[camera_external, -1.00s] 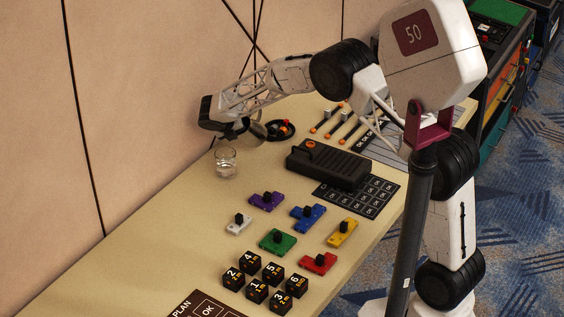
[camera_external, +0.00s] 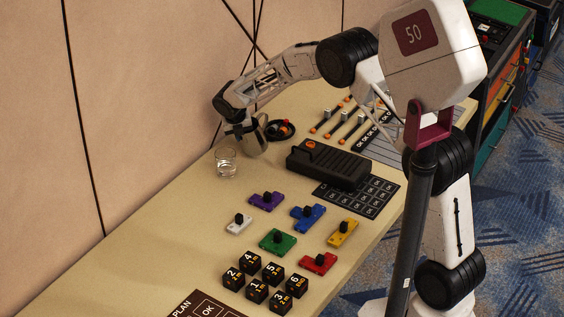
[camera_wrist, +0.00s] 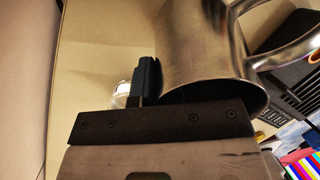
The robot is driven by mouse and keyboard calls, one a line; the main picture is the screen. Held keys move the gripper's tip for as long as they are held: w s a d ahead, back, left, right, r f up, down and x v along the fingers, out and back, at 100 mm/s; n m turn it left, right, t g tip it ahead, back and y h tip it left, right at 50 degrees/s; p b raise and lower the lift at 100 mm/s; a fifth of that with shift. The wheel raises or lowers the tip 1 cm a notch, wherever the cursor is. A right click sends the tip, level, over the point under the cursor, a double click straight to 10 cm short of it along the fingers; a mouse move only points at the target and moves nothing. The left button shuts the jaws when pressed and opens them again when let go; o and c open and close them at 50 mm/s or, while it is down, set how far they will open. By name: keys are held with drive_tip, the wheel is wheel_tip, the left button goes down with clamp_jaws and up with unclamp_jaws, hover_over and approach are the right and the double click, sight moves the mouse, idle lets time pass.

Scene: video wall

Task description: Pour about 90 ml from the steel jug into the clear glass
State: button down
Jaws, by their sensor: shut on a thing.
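The steel jug (camera_external: 254,137) is near the back edge of the table, just right of the clear glass, and looks close to upright. My gripper (camera_external: 235,126) is shut on the jug at its left side. In the wrist view the jug (camera_wrist: 205,50) fills the upper middle, with its handle to the right and a dark finger (camera_wrist: 146,78) against its side. The clear glass (camera_external: 226,163) stands upright on the table with some liquid low in it. The glass (camera_wrist: 124,90) is partly hidden behind the gripper in the wrist view. The jug's contents are hidden.
A black console box (camera_external: 328,166) lies to the front right. Coloured slider blocks (camera_external: 278,240) and black numbered cubes (camera_external: 257,290) lie nearer the front. The table left of the glass is clear.

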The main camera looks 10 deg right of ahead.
drive_tip(key=shift+w+d+g+y, duration=0.25)
drive_tip(key=shift+g+y, duration=0.2)
drive_tip(key=shift+y, duration=0.1)
drive_tip(key=shift+w+d+g+y, duration=0.25)
drive_tip(key=shift+g+y, duration=0.2)
drive_tip(key=shift+y, duration=0.1)
drive_tip(key=shift+w+g+y, duration=0.1)
drive_tip(key=shift+g+y, duration=0.2)
